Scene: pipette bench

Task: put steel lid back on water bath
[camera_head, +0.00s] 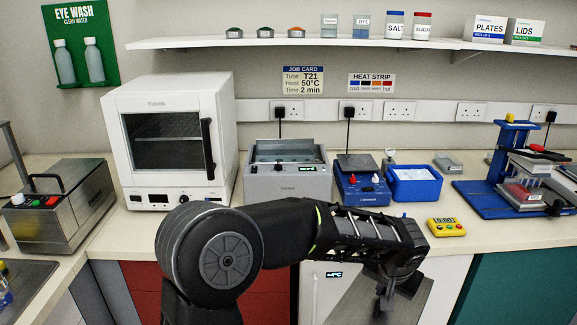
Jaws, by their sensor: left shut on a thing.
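The water bath (288,184) is a grey box with a lit display, on the bench left of the middle. Its top is open and I see into the basin. My left gripper (393,289) is low in front of the bench, to the right of the bath, with its fingers pointing down. It is shut on the steel lid (353,308), a grey brushed sheet that hangs tilted and runs out of the picture's bottom edge. The arm and fingers hide part of the lid. My right gripper is not in view.
A white oven (172,145) stands left of the bath. A blue device (362,186) and a blue tray (413,187) stand right of it. A yellow timer (446,227) lies near the front edge. A shelf (340,42) runs above the bench.

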